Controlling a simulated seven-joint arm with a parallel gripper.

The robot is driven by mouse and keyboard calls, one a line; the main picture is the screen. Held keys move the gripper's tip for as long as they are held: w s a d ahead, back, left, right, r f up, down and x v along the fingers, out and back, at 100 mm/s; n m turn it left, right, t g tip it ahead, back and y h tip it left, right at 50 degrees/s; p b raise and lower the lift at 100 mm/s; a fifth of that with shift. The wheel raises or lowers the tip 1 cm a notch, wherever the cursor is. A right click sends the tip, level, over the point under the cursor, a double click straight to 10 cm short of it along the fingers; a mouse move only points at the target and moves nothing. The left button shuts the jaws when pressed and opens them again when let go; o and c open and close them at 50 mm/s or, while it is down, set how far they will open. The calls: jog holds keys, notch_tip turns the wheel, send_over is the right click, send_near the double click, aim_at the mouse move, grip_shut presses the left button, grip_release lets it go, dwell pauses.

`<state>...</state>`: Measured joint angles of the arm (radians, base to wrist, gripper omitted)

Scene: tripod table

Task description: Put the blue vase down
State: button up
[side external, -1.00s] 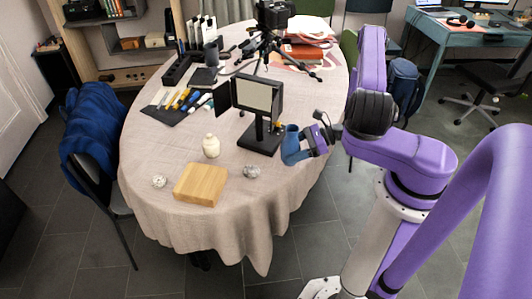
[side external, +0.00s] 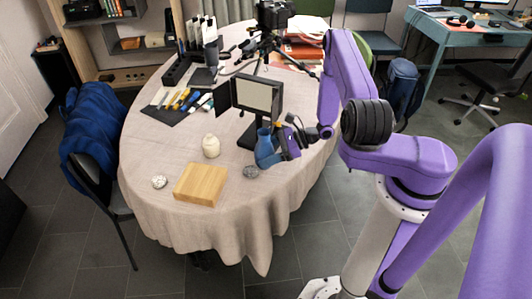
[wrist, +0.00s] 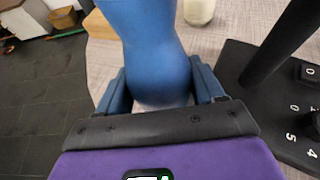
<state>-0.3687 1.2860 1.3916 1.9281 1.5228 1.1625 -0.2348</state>
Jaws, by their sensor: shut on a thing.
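The blue vase (side external: 266,149) is upright at the right side of the round table, near the black stand. It fills the middle of the wrist view (wrist: 155,50). My gripper (side external: 279,147) is shut on the vase from the right, with one finger on each side of its body in the wrist view (wrist: 163,85). The vase's base is hard to make out, so I cannot tell whether it touches the tablecloth.
A black stand with a panel (side external: 257,95) is right behind the vase. The tablecloth (side external: 235,220) is bare toward the front edge.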

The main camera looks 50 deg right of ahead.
jog(key=shift+f, duration=0.2)
jog(key=o, duration=1.2)
jog(key=shift+r, duration=0.1)
jog(key=shift+d+r, duration=0.1)
jog(key=shift+r, duration=0.05)
jog(key=v, duration=1.1)
jog(key=shift+s, duration=0.1)
jog(key=shift+s+d+r, duration=0.1)
jog(key=shift+s+d, duration=0.1)
jog(key=shift+s, duration=0.05)
jog(key=c, duration=0.4)
